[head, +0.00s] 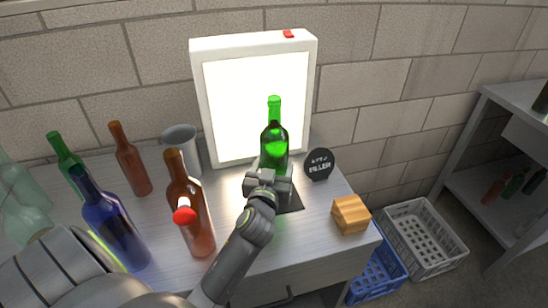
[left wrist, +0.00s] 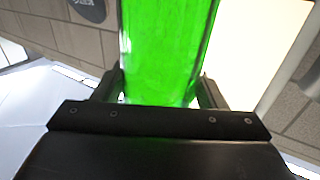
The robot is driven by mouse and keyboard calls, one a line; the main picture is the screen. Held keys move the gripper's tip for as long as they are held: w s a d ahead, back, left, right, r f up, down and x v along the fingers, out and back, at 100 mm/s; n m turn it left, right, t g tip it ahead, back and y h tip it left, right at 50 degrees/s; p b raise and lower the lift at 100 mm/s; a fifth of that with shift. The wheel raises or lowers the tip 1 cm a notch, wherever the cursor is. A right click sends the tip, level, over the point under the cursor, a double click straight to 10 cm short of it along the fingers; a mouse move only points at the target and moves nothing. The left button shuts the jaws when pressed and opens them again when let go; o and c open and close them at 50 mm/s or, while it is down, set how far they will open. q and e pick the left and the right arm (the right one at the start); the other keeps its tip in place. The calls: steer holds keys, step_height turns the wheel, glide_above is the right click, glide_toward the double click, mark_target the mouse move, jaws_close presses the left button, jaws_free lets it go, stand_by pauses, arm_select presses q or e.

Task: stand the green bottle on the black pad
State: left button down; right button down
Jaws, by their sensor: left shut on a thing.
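The green bottle (head: 274,142) is upright in front of the lit panel, above or on the black pad (head: 290,202). My left gripper (head: 268,179) is shut on its lower part. The gripper and arm hide the bottle's base and part of the pad, so I cannot tell whether the base touches it. In the left wrist view the bottle (left wrist: 168,50) fills the space between the two fingers. My right gripper is not in view.
A white light box (head: 198,75) stands behind the pad. A round black sign (head: 319,164) and a wooden block (head: 351,214) are to the right. Brown bottles (head: 130,160) (head: 189,205), a blue bottle (head: 108,222), another green bottle (head: 62,153) and a grey pitcher (head: 181,141) stand left.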

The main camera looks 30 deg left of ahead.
arm_select(q)
steer(key=shift+f, duration=0.25)
steer(key=c, duration=0.7)
jaws_free()
steer(key=shift+f, duration=0.3)
steer(key=o, duration=0.4)
steer(key=shift+s+r, duration=0.1)
steer(key=shift+r, duration=0.1)
